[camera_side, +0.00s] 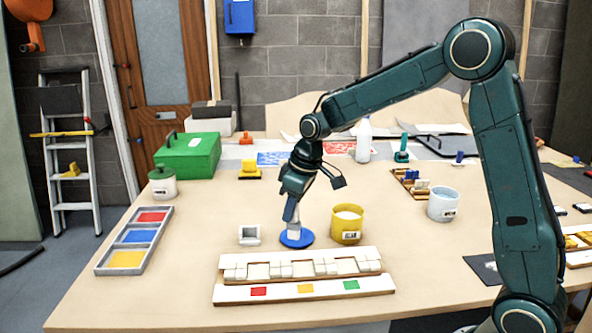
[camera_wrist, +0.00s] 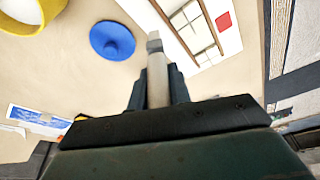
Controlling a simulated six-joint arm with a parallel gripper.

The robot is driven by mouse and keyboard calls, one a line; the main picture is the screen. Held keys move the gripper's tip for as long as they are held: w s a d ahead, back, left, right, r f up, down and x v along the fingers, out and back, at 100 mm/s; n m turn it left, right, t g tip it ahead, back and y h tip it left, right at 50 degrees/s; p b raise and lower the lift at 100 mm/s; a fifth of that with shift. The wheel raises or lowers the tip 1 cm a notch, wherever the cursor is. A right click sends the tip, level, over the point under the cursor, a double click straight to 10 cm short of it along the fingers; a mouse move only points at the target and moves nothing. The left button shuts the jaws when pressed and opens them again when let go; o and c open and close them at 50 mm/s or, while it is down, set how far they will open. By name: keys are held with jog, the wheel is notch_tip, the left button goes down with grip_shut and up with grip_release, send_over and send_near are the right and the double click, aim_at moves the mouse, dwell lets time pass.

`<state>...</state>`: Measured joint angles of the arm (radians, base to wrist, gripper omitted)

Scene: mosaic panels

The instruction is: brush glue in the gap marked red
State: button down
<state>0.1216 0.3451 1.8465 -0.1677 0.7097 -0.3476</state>
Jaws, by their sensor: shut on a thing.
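My gripper (camera_side: 291,212) points down above the blue round stand (camera_side: 297,241), left of the yellow glue pot. In the wrist view my gripper (camera_wrist: 156,92) is shut on a pale brush (camera_wrist: 157,72) with a grey squared tip. The blue stand (camera_wrist: 112,41) looks empty there, apart from the brush. The mosaic panel (camera_side: 300,290) lies in front, with white tiles, cream gaps and red (camera_side: 258,291), yellow and green marks on its front strip. The red mark also shows in the wrist view (camera_wrist: 224,21). The yellow pot (camera_side: 346,231) holds white stuff.
A small grey-white square dish (camera_side: 249,235) stands left of the blue stand. A tray of red, blue and yellow squares (camera_side: 136,239) lies at left. A white-blue cup (camera_side: 443,205) stands right of the pot. A green box (camera_side: 189,156) stands behind. The table's front left is clear.

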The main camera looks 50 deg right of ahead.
jog(key=shift+s+a+f+m, duration=0.1)
jog(key=shift+a+f+m, duration=0.05)
jog(key=shift+a, duration=0.4)
jog(key=shift+a+f+m, duration=0.1)
jog(key=shift+a+m, duration=0.05)
jog(key=shift+a, duration=0.4)
jog(key=shift+a, duration=0.1)
